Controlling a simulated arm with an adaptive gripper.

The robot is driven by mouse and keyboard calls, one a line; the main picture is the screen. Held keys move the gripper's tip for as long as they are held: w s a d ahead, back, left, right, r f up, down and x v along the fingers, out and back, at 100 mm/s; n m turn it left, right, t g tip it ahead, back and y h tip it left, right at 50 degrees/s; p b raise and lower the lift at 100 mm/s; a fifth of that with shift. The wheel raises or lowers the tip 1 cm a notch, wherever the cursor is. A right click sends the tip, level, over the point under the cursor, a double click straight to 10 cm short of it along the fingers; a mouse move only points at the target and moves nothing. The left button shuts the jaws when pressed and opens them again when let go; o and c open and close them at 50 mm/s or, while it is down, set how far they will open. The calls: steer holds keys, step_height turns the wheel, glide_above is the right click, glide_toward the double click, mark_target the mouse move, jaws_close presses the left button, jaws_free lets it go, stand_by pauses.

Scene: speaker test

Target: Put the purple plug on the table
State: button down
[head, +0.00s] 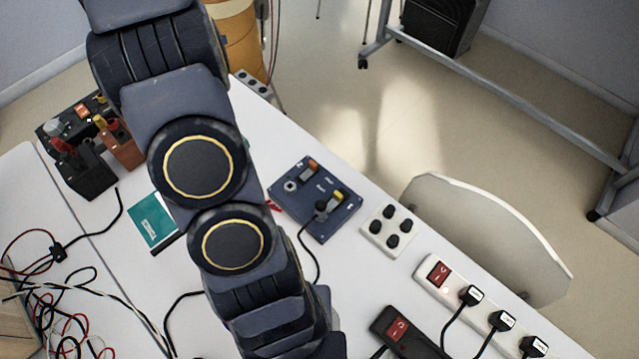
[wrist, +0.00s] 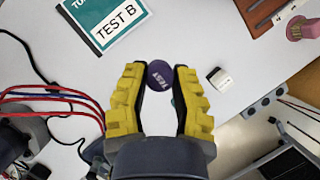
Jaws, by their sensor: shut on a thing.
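The purple plug (wrist: 160,74) is a round purple piece with pale lettering on its face. In the wrist view my gripper (wrist: 160,82) has its two yellow fingers on either side of it, shut on it at the fingertips. The white table (wrist: 205,35) shows beneath and beyond the plug; I cannot tell how far above it the plug is. The table also fills much of the head view (head: 345,280). In the head view I do not make out the gripper or the plug; my arm covers the middle left.
A teal booklet (wrist: 108,18) and a small white block (wrist: 220,78) lie near the plug. A blue control box (head: 315,198), a white socket block (head: 388,230), power strips (head: 440,272) and loose cables (head: 75,300) crowd the table. Bare tabletop shows between them.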

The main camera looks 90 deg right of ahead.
steer(key=shift+f, duration=0.2)
steer(key=w+d+f, duration=0.2)
steer(key=d+f, duration=0.1)
steer(key=w+d+f, duration=0.2)
steer(key=d+f, duration=0.1)
steer(key=d, duration=0.1)
steer(key=w+d+f, duration=0.3)
steer(key=d, duration=0.1)
steer(key=shift+w+d, duration=0.1)
steer(key=shift+w+d+f, duration=0.1)
steer(key=shift+d+f, duration=0.1)
steer(key=shift+f, duration=1.8)
steer(key=shift+w, duration=0.1)
steer(key=c, duration=1)
jaws_free()
steer(key=shift+d+f, duration=0.1)
steer(key=shift+o, duration=0.2)
